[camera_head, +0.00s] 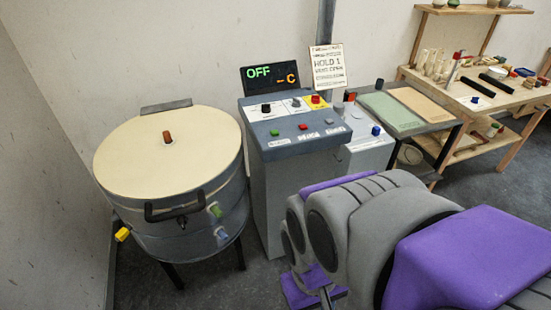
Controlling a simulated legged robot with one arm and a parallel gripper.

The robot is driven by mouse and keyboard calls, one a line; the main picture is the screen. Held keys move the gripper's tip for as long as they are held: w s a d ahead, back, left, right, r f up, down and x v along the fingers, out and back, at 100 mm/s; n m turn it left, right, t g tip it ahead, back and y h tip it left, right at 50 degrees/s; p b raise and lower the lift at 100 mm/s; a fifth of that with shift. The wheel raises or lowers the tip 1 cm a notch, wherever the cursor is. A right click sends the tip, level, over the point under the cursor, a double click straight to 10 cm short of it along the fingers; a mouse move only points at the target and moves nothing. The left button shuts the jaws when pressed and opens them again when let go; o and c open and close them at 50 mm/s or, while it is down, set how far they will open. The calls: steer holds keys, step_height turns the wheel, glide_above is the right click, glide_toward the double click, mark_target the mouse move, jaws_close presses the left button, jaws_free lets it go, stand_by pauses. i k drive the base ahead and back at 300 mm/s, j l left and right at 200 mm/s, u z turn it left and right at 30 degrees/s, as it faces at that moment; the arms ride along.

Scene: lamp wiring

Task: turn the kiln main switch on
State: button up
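The kiln (180,150) is a round grey drum with a cream lid, standing at the left with its lid down. To its right stands a grey control box (290,165). Its sloped top carries a black knob (266,108), a grey knob (296,102) and a red knob (316,98) on a yellow patch. The labels are too small to read, so I cannot tell which is the main switch. The display (270,77) reads "OFF" and "-- C". I cannot make out my gripper.
A sign (328,67) stands behind the control box. A white box (368,148) with a blue knob is beside it. A table (440,112) with flat boards and a wooden workbench (510,98) stand further right. My own grey and purple body parts fill the lower right.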

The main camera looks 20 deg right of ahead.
mark_target(315, 99)
steer(key=i+l, duration=0.2)
steer(key=l, duration=0.15)
steer(key=i+l+u, duration=0.1)
steer(key=l, duration=0.2)
steer(key=i+l, duration=0.25)
steer(key=l+u, duration=0.05)
steer(key=l, duration=0.05)
